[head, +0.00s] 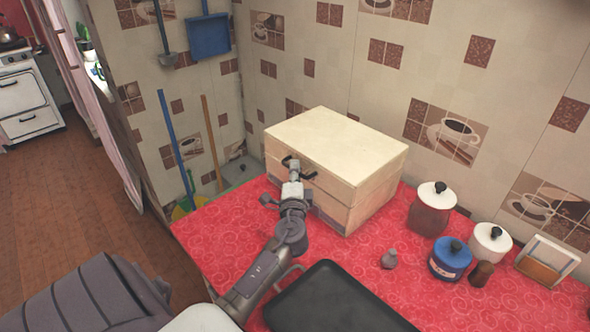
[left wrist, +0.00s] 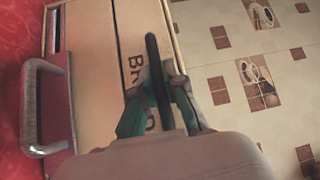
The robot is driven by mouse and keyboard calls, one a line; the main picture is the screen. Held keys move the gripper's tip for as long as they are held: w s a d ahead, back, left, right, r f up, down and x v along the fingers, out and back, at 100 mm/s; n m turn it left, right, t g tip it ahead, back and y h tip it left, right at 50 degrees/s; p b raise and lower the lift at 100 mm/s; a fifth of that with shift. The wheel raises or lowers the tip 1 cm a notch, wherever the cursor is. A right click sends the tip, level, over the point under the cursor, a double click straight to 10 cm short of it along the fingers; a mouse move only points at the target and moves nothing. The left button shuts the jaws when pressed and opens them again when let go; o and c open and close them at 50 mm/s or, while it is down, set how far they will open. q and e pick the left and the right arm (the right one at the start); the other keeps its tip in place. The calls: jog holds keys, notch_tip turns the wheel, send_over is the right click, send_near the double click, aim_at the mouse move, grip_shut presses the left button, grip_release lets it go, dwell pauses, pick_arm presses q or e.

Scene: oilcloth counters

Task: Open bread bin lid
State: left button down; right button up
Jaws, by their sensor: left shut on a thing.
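The bread bin (head: 374,196) is a pale wooden box on the red counter against the tiled wall. Its lid looks closed in the head view. The dark lid handle (head: 308,175) is on its front. My left gripper (head: 292,168) is at that front, shut on the handle. In the left wrist view the black handle (left wrist: 152,55) lies between the fingers of my left gripper (left wrist: 158,98), in front of the bin's lettered wooden face (left wrist: 92,70). The fingers partly hide the lettering. My right gripper is not in view.
A dark tray (head: 335,300) lies at the counter's front. A grey loop handle (left wrist: 32,110) shows in the left wrist view.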

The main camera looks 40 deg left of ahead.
pick_arm(q)
jog(key=w+r+m+g+h+p, duration=0.15)
jog(key=w+r+p, duration=0.35)
jog(key=r+p, duration=1)
jog(key=w+r+m+b, duration=0.1)
jog(key=w+r, duration=0.2)
jog(key=w, duration=0.4)
jog(key=w+d+r+g+b, duration=0.1)
jog(key=w+r, duration=0.2)
jog(key=w, duration=0.4)
jog(key=w+d+r+m+g+h+b, duration=0.1)
jog(key=w+r, duration=0.3)
jog(key=w, duration=0.3)
jog(key=shift+w+d+m, duration=0.15)
jog(key=shift+w+m, duration=0.1)
jog(key=shift+m, duration=0.1)
jog(key=c, duration=1.2)
grip_release()
jog(key=shift+f, duration=0.1)
